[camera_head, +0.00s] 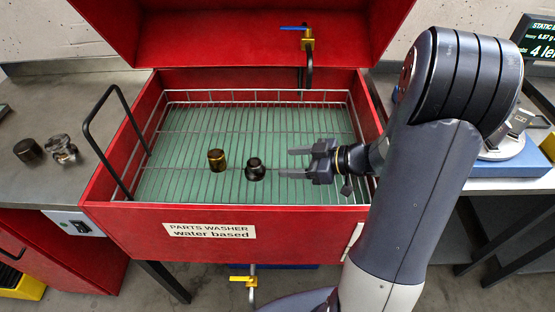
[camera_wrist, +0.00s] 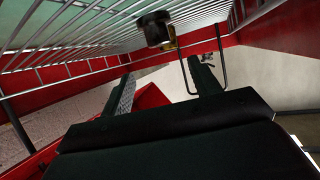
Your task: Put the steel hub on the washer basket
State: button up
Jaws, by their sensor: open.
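A shiny, silvery flanged part (camera_head: 61,149), which looks like the steel hub, sits on the grey bench left of the red washer. The wire washer basket (camera_head: 185,184) lies inside the open washer. A brass-coloured cylinder (camera_head: 216,160) and a dark flanged part (camera_head: 255,169) stand in it, close together and apart. My gripper (camera_head: 287,162) is open and empty over the basket's right side, its fingers pointing left towards the dark part. The wrist view shows the open fingers (camera_wrist: 162,72) with the dark part (camera_wrist: 155,28) beyond them.
A dark cylinder (camera_head: 28,151) stands beside the silvery part. A black loop handle (camera_head: 87,125) rises at the basket's left side. The red lid (camera_head: 240,40) is raised behind. A tap with a hose (camera_head: 308,45) hangs at the back. The basket's front left is clear.

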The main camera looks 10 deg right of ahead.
jog(key=shift+v, duration=1.15)
